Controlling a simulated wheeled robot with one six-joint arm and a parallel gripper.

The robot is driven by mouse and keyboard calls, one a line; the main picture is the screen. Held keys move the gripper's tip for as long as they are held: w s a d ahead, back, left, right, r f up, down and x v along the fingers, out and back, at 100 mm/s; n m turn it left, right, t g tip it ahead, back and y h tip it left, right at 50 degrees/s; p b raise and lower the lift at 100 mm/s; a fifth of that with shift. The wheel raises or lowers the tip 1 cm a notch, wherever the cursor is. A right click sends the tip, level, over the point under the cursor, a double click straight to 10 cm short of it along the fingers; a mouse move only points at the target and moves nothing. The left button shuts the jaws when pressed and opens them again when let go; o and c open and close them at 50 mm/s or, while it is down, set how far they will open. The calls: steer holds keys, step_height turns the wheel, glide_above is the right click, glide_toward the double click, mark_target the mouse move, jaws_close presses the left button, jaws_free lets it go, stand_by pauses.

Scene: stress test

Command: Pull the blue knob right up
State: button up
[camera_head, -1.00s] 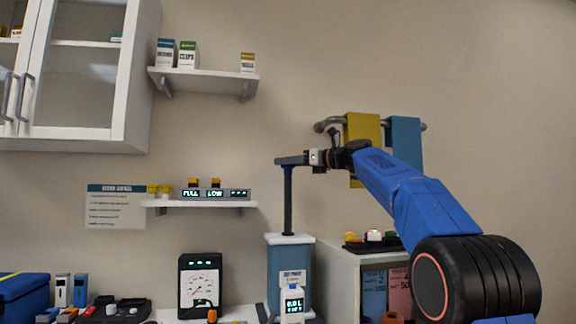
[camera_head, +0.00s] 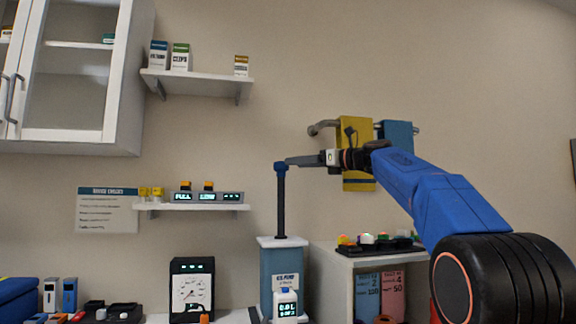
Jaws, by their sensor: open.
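The rod shows at a long length above the lid. My gripper (camera_head: 290,162) reaches in from the right at knob height, its fingertips just right of the knob. The jaws are open. From this side view I cannot tell whether the fingertips still touch the knob.
A white cabinet (camera_head: 335,262) with coloured buttons (camera_head: 367,239) on top stands right of the pump. Yellow (camera_head: 355,140) and blue towels hang on a rail behind my arm. A dial gauge (camera_head: 192,290) stands left. Wall shelves (camera_head: 198,80) are at upper left.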

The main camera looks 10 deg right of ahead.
steer(key=v, duration=0.9)
steer(key=shift+s+d, duration=0.25)
steer(key=shift+s, duration=0.05)
steer(key=s+a+f+n+g+h, duration=0.2)
steer(key=s+a+f+n, duration=0.15)
steer(key=s+f, duration=0.45)
steer(key=s+a+f+n+g+h, duration=0.1)
steer(key=s+a+f+n+h, duration=0.2)
steer(key=f, duration=0.9)
steer(key=s+a+f+n+g+h, duration=0.25)
steer(key=s+f+n, duration=0.35)
steer(key=f, duration=0.4)
steer(key=s+d+f+n+g+h, duration=0.1)
steer(key=s+d+f+n+h, duration=0.1)
steer(key=s+f+n, duration=0.5)
steer(key=s+d+f+n+g+h, duration=0.1)
steer(key=s+f+n, duration=0.6)
steer(key=s+f, duration=1.2)
step_height(320, 180, down, 6)
steer(key=shift+d+r+h, duration=0.25)
steer(key=shift+d+h, duration=0.25)
steer(key=shift+h, duration=0.65)
